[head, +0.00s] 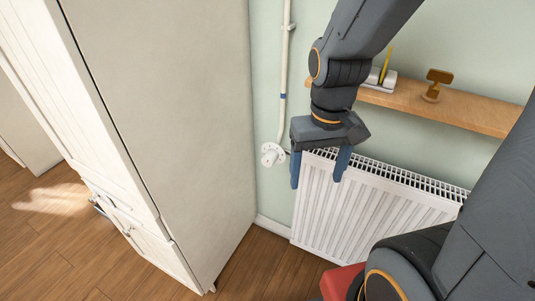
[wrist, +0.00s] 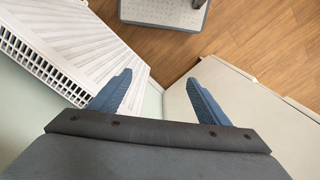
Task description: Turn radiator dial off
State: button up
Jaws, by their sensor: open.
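A white round dial (head: 272,155) sits at the lower end of a white wall pipe (head: 285,75), beside the upper left corner of the radiator. The white radiator (head: 365,210) has a slotted top grille and also shows at the left of the wrist view (wrist: 75,40). My gripper (head: 318,172) is open and empty, with blue fingers pointing down in front of the radiator's upper left end. It is to the right of the dial and apart from it in the picture. The wrist view shows both fingers (wrist: 158,78) spread, with no dial visible there.
A tall pale cabinet (head: 165,110) stands left of the dial, with a narrow strip of wall between. A wooden shelf (head: 455,105) above the radiator holds a brown object (head: 436,84) and a white holder (head: 380,78) with a yellow pencil-like item. Wooden floor (head: 245,270) lies clear in front.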

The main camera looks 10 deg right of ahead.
aim_at(269, 159)
jog(key=z, duration=1.3)
jog(key=k, duration=0.5)
jog(key=u, duration=1.2)
